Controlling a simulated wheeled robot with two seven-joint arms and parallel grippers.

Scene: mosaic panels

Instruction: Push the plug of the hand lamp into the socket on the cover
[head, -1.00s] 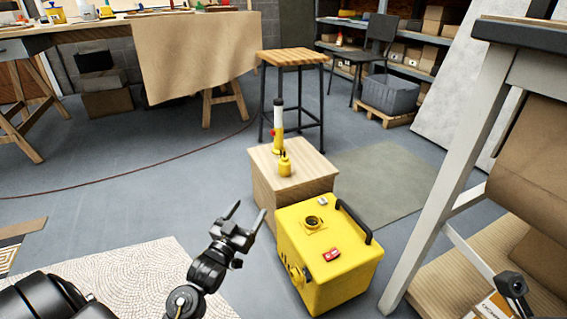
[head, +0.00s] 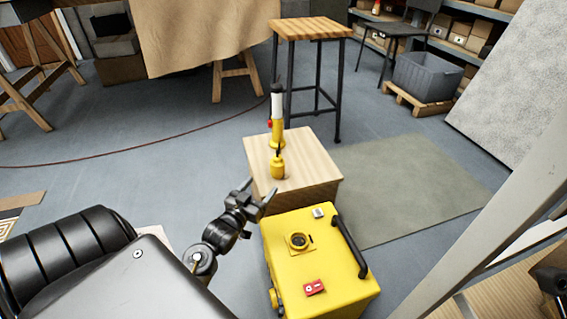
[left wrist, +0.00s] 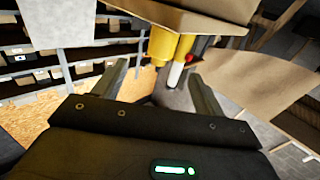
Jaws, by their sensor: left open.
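The yellow plug (head: 277,168) stands upright on a wooden box. The hand lamp (head: 278,128), yellow with a white upper part and a red detail, stands just behind it. The round dark socket (head: 297,241) is on top of the yellow cover (head: 325,265), in front of the box. My left gripper (head: 258,189) is open and empty, left of the socket and in front of the plug. In the left wrist view, which is upside down, the plug (left wrist: 160,46) and lamp (left wrist: 176,74) show beyond the open fingers (left wrist: 160,88).
The wooden box (head: 310,182) carries plug and lamp. The cover has a black handle (head: 350,245), a red switch (head: 314,287) and a small grey part (head: 318,212). A stool (head: 312,30) stands behind. A pale table leg (head: 480,225) slants at right.

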